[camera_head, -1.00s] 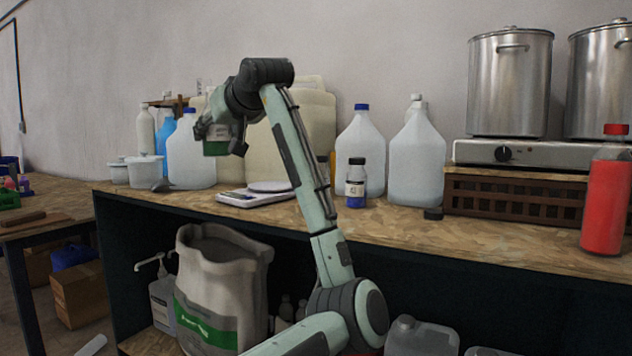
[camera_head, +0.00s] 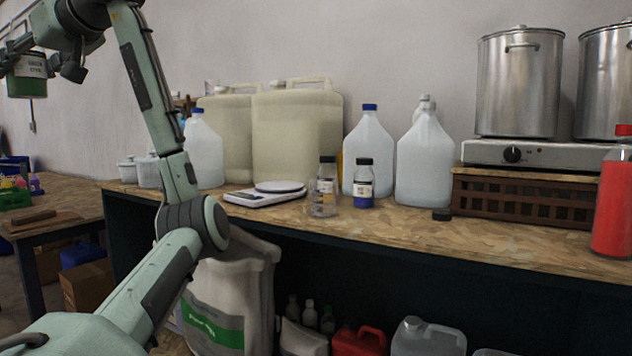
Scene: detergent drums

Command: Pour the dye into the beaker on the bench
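A jar of green dye (camera_head: 27,82), its label reading "GREEN DYE", is in the upper left of the head view, high above the floor and left of the bench (camera_head: 400,230). My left gripper (camera_head: 35,60) appears closed around it; the fingertips are only partly visible. The jar looks roughly upright. A clear glass beaker (camera_head: 323,205) seems to stand on the bench, in front of or overlapping a black-capped bottle. A second black-capped bottle with blue contents (camera_head: 364,186) stands just right of it. My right gripper is out of view.
A white scale (camera_head: 262,194) is left of the beaker. Large jugs (camera_head: 368,150) stand behind. A loose black cap (camera_head: 441,214) lies to the right. A hot plate (camera_head: 530,154) with steel pots and a red bottle (camera_head: 612,205) occupy the right end. The front bench strip is clear.

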